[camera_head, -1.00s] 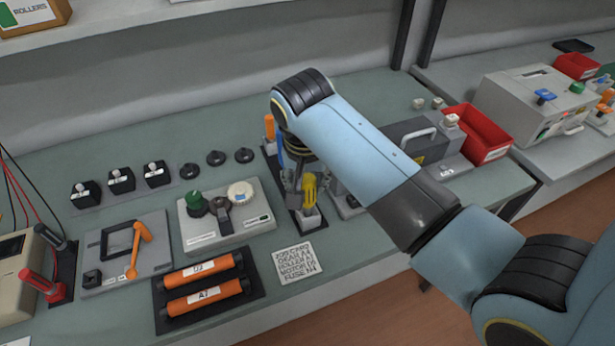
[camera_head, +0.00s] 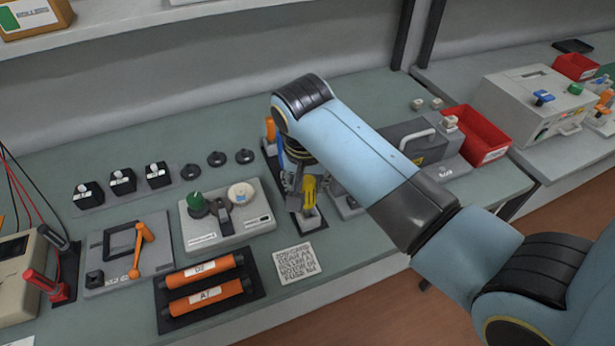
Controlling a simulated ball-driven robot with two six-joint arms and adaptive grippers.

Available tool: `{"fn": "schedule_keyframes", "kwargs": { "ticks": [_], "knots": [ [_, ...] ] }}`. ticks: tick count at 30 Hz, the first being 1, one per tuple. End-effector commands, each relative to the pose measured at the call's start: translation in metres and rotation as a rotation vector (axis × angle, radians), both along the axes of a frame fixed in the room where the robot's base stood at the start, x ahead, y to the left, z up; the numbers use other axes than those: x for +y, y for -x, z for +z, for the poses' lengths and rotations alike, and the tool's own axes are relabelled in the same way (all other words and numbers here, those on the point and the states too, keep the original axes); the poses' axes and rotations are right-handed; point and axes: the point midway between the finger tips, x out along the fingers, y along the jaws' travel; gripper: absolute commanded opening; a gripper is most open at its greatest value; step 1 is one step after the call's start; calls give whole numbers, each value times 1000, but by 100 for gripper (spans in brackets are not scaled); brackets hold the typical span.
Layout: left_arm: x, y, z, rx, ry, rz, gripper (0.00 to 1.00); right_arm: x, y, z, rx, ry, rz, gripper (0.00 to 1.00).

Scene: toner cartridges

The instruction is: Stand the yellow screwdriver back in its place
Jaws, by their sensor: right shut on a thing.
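The yellow screwdriver (camera_head: 309,187) is upright at the near end of a dark rack (camera_head: 291,229) on the green bench. Its lower end is at a pale grey block (camera_head: 311,220); I cannot tell how deep it sits in it. My right gripper (camera_head: 301,197) points down from the arm above and is shut on the yellow screwdriver. An orange handle (camera_head: 270,128) and a blue handle (camera_head: 281,153) stand farther back on the same rack. My arm and gripper hide part of the rack's middle. My left gripper is not in view.
A grey panel with knobs (camera_head: 237,230) lies left of the rack, and a printed card (camera_head: 299,262) lies in front. Two orange rollers (camera_head: 202,270) rest on a dark mat. A grey machine (camera_head: 414,145) and a red bin (camera_head: 477,136) stand to the right.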

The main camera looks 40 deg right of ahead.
Motion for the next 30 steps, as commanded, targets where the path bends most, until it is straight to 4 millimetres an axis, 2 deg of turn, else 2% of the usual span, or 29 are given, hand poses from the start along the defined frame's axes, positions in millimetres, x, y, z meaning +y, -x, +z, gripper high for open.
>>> {"fn": "schedule_keyframes", "kwargs": {
  "ticks": [30],
  "knots": [
    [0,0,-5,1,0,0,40,0,0,-11,-1,1,0,0]
  ]
}}
